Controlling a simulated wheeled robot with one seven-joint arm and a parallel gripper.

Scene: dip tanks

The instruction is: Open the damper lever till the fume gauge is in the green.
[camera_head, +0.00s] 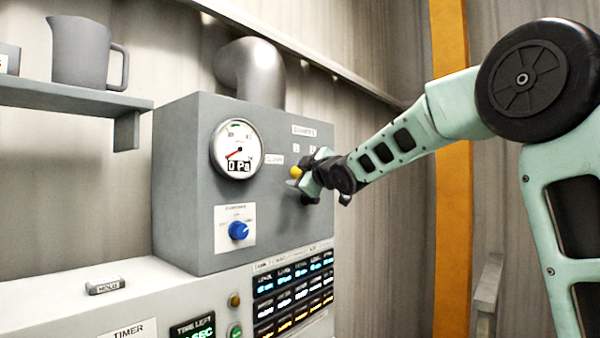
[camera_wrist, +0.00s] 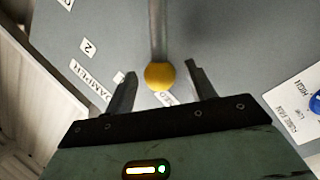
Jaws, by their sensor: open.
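The damper lever has a yellow ball knob (camera_wrist: 160,76) on a grey rod (camera_wrist: 158,30). In the wrist view the knob lies between the two fingers of my gripper (camera_wrist: 160,84), which are open and apart from it on both sides. In the head view the knob (camera_head: 296,172) shows at the left of my gripper (camera_head: 305,184), close to the panel face; the rod is mostly hidden there. The round fume gauge (camera_head: 237,149) has its red needle at the lower left, a green band at the top and a readout of 0 Pa.
The grey cabinet (camera_head: 180,190) carries a blue fume fan knob (camera_head: 238,230) under the gauge. A display panel (camera_head: 293,295) and buttons sit below. A shelf (camera_head: 80,96) with a grey jug (camera_head: 82,50) is at the upper left. An orange post (camera_head: 452,200) stands behind my arm.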

